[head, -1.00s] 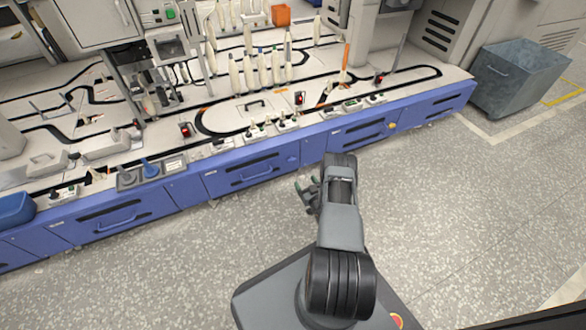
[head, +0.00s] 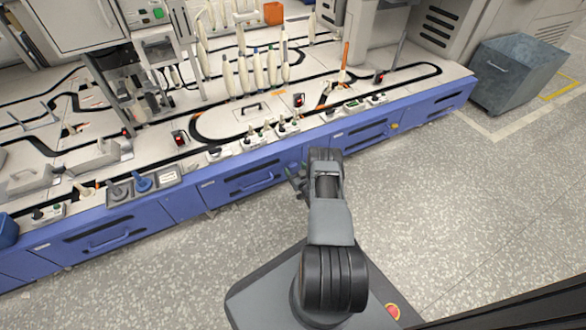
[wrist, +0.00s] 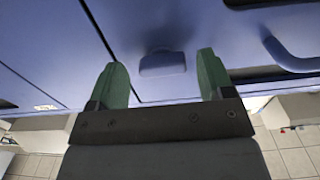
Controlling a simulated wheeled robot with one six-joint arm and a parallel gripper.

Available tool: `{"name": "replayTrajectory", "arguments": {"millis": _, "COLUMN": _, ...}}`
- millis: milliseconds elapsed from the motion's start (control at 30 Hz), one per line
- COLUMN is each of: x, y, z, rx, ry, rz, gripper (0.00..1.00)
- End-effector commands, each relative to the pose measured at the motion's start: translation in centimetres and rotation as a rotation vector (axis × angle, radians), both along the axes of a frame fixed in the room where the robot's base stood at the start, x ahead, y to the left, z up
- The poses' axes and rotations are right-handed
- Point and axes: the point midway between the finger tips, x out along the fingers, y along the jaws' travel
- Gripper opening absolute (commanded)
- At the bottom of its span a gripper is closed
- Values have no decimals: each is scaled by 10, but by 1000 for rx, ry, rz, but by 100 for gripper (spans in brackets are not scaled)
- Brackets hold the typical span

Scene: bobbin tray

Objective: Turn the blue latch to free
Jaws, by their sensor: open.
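A small blue block-shaped latch (wrist: 162,63) is on the blue cabinet front in the wrist view, ahead of my gripper (wrist: 168,75) and between the lines of its two green fingertips. The fingers are spread, with nothing between them, and appear short of the latch. In the head view my gripper (head: 296,181) is beside the cabinet front (head: 250,180), below the bench edge. My arm covers that part of the front, so the latch is not clearly seen there. Its turn position is hard to read.
A blue lever (head: 142,182) and a grey lever (head: 119,191) stand on the bench at the left. A yellow knob (head: 394,126) is on the cabinet front to the right. A grey bin (head: 510,75) stands at the far right. The floor (head: 450,200) is clear.

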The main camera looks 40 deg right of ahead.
Motion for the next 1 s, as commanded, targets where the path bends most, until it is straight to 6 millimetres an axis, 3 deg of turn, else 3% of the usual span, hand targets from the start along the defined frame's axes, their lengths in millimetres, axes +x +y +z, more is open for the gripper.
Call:
{"name": "replayTrajectory", "arguments": {"millis": 300, "x": 2, "y": 3, "z": 0, "rx": 0, "ry": 0, "rz": 5, "gripper": 74}}
{"name": "replayTrajectory", "arguments": {"millis": 800, "x": 1, "y": 0, "z": 0, "rx": 0, "ry": 0, "rz": 1, "gripper": 27}}
{"name": "replayTrajectory", "arguments": {"millis": 1000, "x": 0, "y": 0, "z": 0, "rx": -12, "ry": 2, "rz": 0, "gripper": 25}}
